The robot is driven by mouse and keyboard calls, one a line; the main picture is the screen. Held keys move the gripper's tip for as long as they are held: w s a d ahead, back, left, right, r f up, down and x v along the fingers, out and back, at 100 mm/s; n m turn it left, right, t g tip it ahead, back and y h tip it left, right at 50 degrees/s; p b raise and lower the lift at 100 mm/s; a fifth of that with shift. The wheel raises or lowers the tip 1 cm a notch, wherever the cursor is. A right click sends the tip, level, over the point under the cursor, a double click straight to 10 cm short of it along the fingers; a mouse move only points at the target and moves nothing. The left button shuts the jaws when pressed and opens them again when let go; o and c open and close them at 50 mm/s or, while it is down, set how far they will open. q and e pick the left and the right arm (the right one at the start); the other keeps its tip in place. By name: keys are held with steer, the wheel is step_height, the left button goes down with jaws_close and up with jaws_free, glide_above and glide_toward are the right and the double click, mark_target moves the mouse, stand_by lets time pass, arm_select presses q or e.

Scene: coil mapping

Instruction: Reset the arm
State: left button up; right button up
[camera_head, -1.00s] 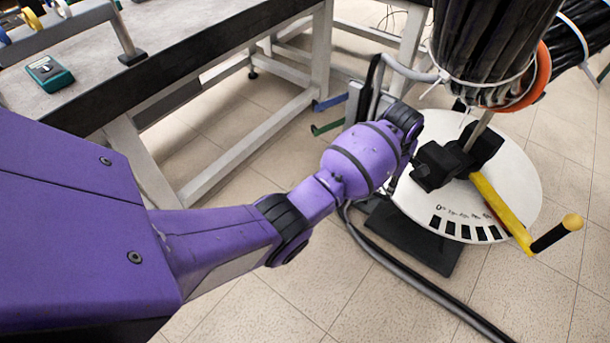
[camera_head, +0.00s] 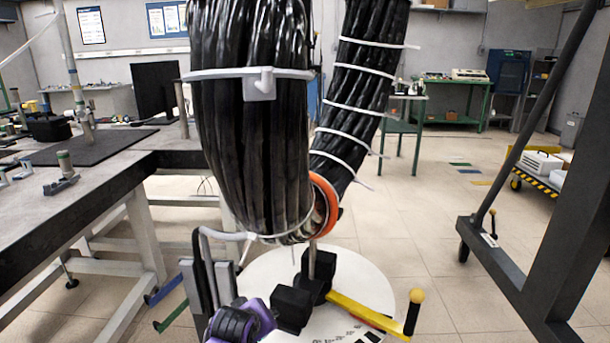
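In the head view, a purple arm part with a black ribbed joint (camera_head: 240,322) shows at the bottom edge, left of centre. It is part of my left arm. I cannot make out gripper fingers on it. It is close in front of a round white plate with black marks (camera_head: 370,290), which carries black blocks (camera_head: 291,307) and a yellow lever with a black handle (camera_head: 370,315). My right arm and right gripper are not in view.
A thick black cable bundle (camera_head: 255,140) hangs in front at the centre, near an orange ring (camera_head: 325,205). A workbench (camera_head: 105,190) stands at left. A dark metal frame (camera_head: 545,270) stands at right. Tiled floor (camera_head: 420,235) lies open between plate and frame.

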arm_select(q)
steer(key=s+a+f+m+g+y, duration=0.1)
steer(key=s+a+f+m, duration=0.3)
steer(key=s, duration=1.7)
steer(key=s+a+f+m+g, duration=0.1)
steer(key=s+a+f, duration=0.3)
steer(key=s, duration=1.7)
steer(key=s+a+f+m+g+y, duration=0.15)
steer(key=s+f, duration=0.45)
steer(key=s, duration=1.5)
steer(key=w+r+t+p, duration=0.1)
steer(key=w+r+p, duration=0.3)
steer(key=r+p, duration=0.8)
steer(key=w+r+t+h+p, duration=0.1)
steer(key=w+r+p, duration=0.4)
steer(key=r+p, duration=0.7)
steer(key=shift+d+t+p, duration=0.25)
steer(key=shift+t+p, duration=0.2)
steer(key=shift+t, duration=0.3)
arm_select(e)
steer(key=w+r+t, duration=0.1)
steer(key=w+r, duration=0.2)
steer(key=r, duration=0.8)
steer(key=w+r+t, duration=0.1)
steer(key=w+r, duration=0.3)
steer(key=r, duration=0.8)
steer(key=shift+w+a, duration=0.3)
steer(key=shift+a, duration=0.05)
